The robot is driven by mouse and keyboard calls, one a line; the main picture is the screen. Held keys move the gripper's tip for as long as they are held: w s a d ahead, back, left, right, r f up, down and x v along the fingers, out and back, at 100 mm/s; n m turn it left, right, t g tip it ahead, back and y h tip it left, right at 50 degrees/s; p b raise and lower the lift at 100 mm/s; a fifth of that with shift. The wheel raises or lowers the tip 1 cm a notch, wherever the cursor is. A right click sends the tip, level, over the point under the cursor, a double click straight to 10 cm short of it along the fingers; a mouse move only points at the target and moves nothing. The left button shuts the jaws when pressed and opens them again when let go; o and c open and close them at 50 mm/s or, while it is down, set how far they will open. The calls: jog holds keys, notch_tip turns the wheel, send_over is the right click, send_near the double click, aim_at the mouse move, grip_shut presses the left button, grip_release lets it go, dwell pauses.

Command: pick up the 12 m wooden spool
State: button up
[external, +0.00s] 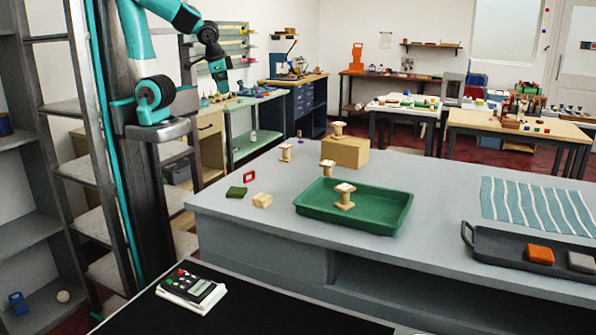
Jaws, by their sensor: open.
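Several pale wooden spools stand upright in the external view. One spool (345,196) is in the green tray (385,219). A second spool (328,168) is at the tray's back edge, in front of the cardboard box (350,153). A third spool (338,129) is on top of the box. A fourth spool (286,152) stands on the grey counter (238,220) left of the box. Their length markings are too small to read, so I cannot tell which is the 12 m one. My gripper (221,86) hangs open and empty at upper left, apart from all the spools.
A red frame (249,177), a green block (236,192) and a cream block (262,200) lie left of the tray. At right are a striped cloth (537,205) and a dark tray (493,248) with orange and grey blocks. The counter's front middle is clear.

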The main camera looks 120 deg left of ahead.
jog(key=w+a+n+b, duration=0.15)
jog(key=w+n, duration=0.25)
jog(key=w, duration=1.3)
jog(key=n+b, duration=0.4)
jog(key=n, duration=0.3)
send_over(328, 170)
jog(key=d, duration=0.4)
notch_tip(328, 170, down, 10)
jog(key=f, duration=0.1)
jog(key=p+x, duration=0.1)
jog(key=x, duration=0.2)
jog(key=p+x, duration=0.1)
jog(key=x, duration=0.3)
jog(key=p+x, duration=0.1)
jog(key=x, duration=0.2)
jog(key=shift+s+a+f, duration=0.1)
jog(key=shift+s+a, duration=0.15)
jog(key=shift+s, duration=0.15)
jog(key=shift+a+p+x, duration=0.2)
jog(key=shift+p+x, duration=1.3)
jog(key=shift+x, duration=1.7)
jog(key=shift+c, duration=0.4)
jog(key=c, duration=0.9)
